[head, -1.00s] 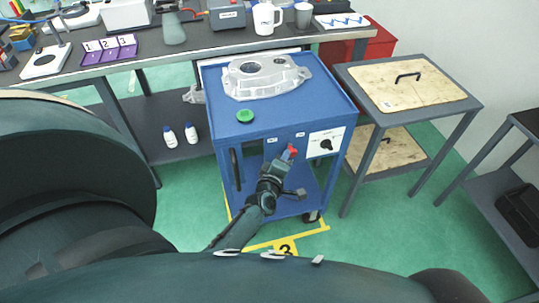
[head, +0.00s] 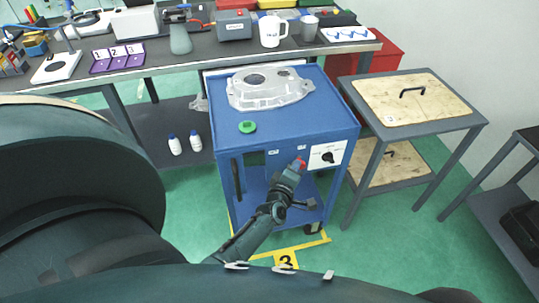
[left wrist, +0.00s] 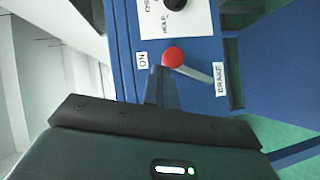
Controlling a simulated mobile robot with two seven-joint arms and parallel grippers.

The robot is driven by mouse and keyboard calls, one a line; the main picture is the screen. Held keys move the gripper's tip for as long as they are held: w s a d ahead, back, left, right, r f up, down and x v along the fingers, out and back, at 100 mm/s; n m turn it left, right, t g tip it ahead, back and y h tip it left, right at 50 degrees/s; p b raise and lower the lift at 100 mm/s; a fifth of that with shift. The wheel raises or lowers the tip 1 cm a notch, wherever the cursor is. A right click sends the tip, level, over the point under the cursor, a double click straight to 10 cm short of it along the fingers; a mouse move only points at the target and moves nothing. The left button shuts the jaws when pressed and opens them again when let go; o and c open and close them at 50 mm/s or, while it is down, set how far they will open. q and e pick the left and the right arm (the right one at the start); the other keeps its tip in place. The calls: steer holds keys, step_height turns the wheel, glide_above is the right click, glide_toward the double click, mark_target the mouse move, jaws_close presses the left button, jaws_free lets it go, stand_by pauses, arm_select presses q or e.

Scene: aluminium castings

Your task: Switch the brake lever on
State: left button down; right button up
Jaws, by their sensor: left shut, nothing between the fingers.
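The brake lever is on the front of the blue cart (head: 262,117); its red knob (head: 301,163) shows at my left gripper's tip. In the left wrist view the red knob (left wrist: 173,56) sits on a pale rod leaning toward the ON label (left wrist: 142,60), away from the BRAKE label (left wrist: 219,79). My left gripper (head: 297,170) is shut and empty. In the left wrist view its fingers (left wrist: 160,75) are right beside the knob on the ON-label side; contact cannot be told. My right gripper is out of view.
A metal casting (head: 268,88) and a green round part (head: 247,127) lie on the cart top. A dial panel (head: 328,156) is right of the lever. A grey side table (head: 408,98) stands to the right, a long workbench (head: 215,53) behind.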

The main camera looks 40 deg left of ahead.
arm_select(q)
steer(key=shift+d+r, duration=0.1)
steer(key=shift+d, duration=0.1)
